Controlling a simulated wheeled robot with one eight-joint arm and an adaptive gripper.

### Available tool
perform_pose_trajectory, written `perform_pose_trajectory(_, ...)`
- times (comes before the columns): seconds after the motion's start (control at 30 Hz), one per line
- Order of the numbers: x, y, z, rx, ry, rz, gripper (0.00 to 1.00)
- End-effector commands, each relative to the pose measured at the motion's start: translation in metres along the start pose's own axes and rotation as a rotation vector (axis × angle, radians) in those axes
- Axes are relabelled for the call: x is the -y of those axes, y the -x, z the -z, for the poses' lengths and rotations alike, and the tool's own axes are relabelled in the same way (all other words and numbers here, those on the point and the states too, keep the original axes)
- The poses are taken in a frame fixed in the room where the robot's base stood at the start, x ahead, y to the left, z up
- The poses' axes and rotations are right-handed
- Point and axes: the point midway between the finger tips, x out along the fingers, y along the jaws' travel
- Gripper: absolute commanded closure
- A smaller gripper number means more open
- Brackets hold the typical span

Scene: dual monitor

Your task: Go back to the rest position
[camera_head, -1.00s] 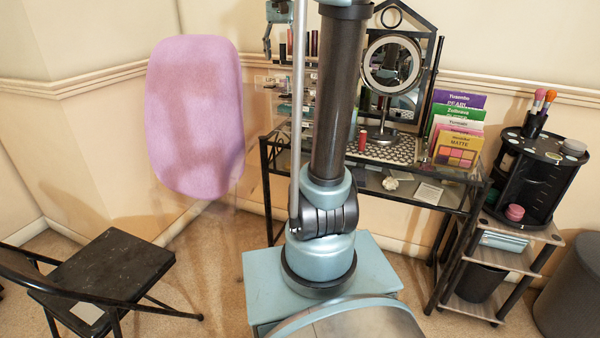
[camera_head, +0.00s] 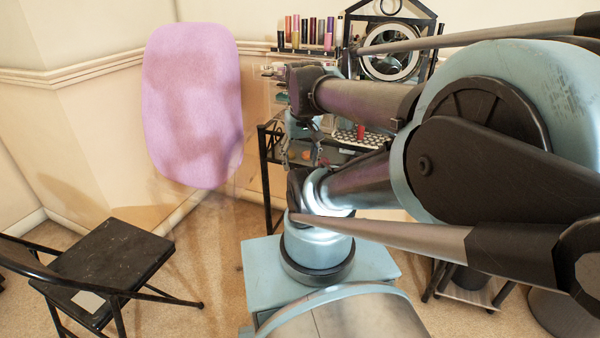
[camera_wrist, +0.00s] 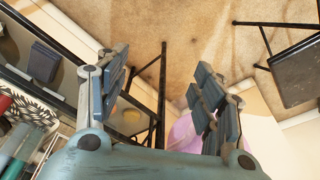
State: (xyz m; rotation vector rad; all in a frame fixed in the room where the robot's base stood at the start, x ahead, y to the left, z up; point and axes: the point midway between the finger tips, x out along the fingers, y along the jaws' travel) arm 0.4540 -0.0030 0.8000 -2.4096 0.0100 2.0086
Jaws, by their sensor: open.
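My gripper (camera_wrist: 162,82) is open and empty in the wrist view, its two dark finger pads spread apart with carpet between and beyond them. In the head view, my gripper (camera_head: 303,150) hangs fingers down in front of the left part of the vanity table, partly lost against the things behind it. My arm is folded, with its large elbow at the right of the head view, covering much of the table and the shelf beside it.
A black vanity table (camera_head: 268,160) stands behind the arm, with a round mirror (camera_head: 391,58) and a row of lipsticks (camera_head: 308,32). A black folding chair (camera_head: 115,255) stands at left, before a pink panel (camera_head: 192,105).

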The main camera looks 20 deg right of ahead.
Motion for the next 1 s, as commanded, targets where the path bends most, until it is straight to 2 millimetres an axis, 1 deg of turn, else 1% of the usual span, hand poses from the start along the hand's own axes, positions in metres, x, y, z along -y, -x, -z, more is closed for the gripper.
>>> perform_pose_trajectory(0.03,0.0,-0.011,-0.01,-0.004,0.008,0.0,0.38)
perform_pose_trajectory(0.1,0.003,-0.022,-0.02,-0.009,0.019,0.0,0.38)
perform_pose_trajectory(0.23,0.003,-0.032,-0.028,-0.014,0.029,0.0,0.38)
perform_pose_trajectory(0.73,0.003,-0.032,-0.028,-0.014,0.03,0.0,0.38)
perform_pose_trajectory(0.83,0.003,-0.038,-0.02,-0.003,0.03,0.0,0.38)
perform_pose_trajectory(1.0,0.003,-0.038,-0.021,-0.002,0.029,0.0,0.38)
